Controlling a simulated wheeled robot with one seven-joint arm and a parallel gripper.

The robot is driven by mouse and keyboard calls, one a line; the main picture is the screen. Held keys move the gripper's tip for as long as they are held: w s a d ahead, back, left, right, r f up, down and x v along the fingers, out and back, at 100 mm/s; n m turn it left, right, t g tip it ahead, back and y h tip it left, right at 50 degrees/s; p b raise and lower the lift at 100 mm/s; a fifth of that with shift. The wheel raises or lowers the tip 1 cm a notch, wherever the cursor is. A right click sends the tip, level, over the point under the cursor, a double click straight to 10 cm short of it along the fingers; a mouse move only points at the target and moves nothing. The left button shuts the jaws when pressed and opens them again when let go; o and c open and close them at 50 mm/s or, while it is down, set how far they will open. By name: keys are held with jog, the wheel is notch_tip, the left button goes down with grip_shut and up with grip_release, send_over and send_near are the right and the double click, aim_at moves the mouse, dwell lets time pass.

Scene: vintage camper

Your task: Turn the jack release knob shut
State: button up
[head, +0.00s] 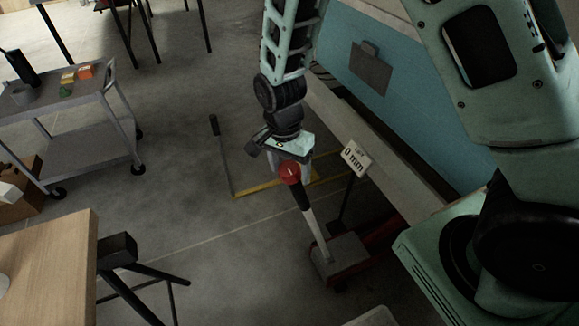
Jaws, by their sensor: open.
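A round red knob (290,172) with a small pale mark sits at the top of a jack's handle (314,232), black above and pale metal below. The handle runs down to a grey and red floor jack (345,256) beside the blue camper. My gripper (286,160) points down right at the knob, with its body just above and behind it. The gripper is open. Its fingertips are partly hidden around the knob, so I cannot tell whether they touch it.
A small sign (355,158) reading "0 mm" stands on a post right of the knob. The blue camper side (370,50) rises behind. A grey cart (75,125) and wooden table (50,265) stand left.

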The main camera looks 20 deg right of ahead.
jog(key=shift+c, duration=0.3)
jog(key=c, duration=0.9)
jog(key=shift+c, duration=0.2)
jog(key=shift+r+n+p, duration=0.1)
jog(key=shift+n+p, duration=0.2)
jog(key=shift+n, duration=0.1)
jog(key=n+p, duration=0.2)
jog(key=shift+w+n+g, duration=0.1)
jog(key=shift+n+g, duration=0.3)
jog(key=n+h+p, duration=0.1)
jog(key=n+p, duration=0.1)
jog(key=n, duration=0.3)
jog(key=shift+w+a+g, duration=0.1)
jog(key=shift+g, duration=0.2)
jog(key=n+h+p, duration=0.1)
jog(key=n, duration=0.3)
jog(key=shift+a+n, duration=0.1)
jog(key=shift+n, duration=0.3)
jog(key=n+h+p, duration=0.1)
jog(key=n, duration=0.3)
jog(key=shift+a+n, duration=0.1)
jog(key=shift+n, duration=0.3)
